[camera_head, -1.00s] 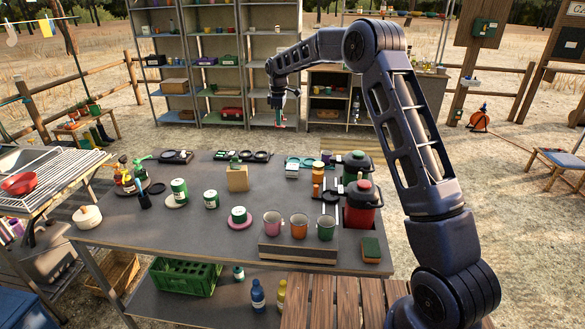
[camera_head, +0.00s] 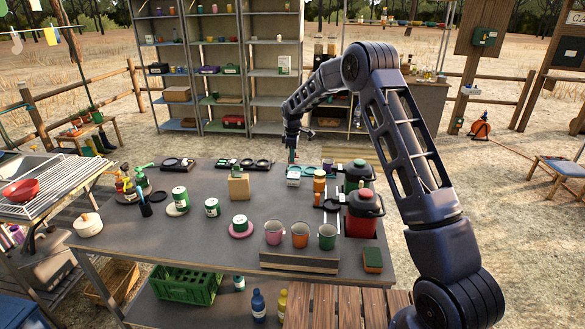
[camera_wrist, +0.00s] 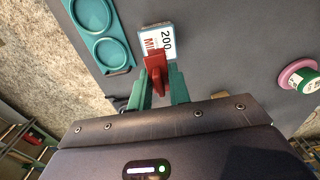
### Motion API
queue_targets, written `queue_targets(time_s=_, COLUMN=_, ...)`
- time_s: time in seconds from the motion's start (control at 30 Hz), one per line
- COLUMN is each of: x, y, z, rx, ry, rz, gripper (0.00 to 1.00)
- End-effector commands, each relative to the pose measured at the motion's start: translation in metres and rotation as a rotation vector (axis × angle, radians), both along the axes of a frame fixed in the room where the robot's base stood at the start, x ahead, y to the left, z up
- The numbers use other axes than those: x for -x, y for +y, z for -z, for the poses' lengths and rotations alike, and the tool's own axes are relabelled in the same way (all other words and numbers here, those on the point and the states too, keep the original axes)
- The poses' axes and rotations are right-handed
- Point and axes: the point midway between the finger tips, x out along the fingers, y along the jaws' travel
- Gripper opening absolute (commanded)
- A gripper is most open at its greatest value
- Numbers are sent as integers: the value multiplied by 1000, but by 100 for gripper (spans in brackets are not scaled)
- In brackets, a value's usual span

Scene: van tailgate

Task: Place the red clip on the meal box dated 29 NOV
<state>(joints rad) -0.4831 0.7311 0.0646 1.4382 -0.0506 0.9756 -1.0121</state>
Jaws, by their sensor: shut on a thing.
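My gripper (camera_wrist: 158,88) is shut on the red clip (camera_wrist: 155,66), which sticks out beyond the teal fingers in the wrist view. In the head view my gripper (camera_head: 292,155) is low over the far side of the table. Just beyond the clip in the wrist view is a small white box (camera_wrist: 167,39) with a blue edge and print that looks like "200" and "MI". The clip overlaps it in the picture; I cannot tell whether they touch. A small white box (camera_head: 293,177) shows under my gripper in the head view. No 29 NOV date is legible.
A teal tray with round recesses (camera_wrist: 107,68) lies beside the box. An orange jar (camera_head: 319,182), a green canister (camera_head: 358,175) and a red canister (camera_head: 362,222) stand to the right. A paper bag (camera_head: 239,187) stands to the left. The grey tabletop between is clear.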

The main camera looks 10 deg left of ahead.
Motion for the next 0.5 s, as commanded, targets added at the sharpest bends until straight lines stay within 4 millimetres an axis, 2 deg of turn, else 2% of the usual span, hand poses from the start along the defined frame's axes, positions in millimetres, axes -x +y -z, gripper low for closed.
queue_targets(time_s=0.1, x=0, y=0, z=13, rx=0, ry=0, rz=0, gripper=0)
queue_targets(time_s=0.33, x=0, y=0, z=26, rx=0, ry=-1, rz=0, gripper=0)
queue_targets(time_s=0.5, x=0, y=0, z=49, rx=1, ry=0, rz=1, gripper=0)
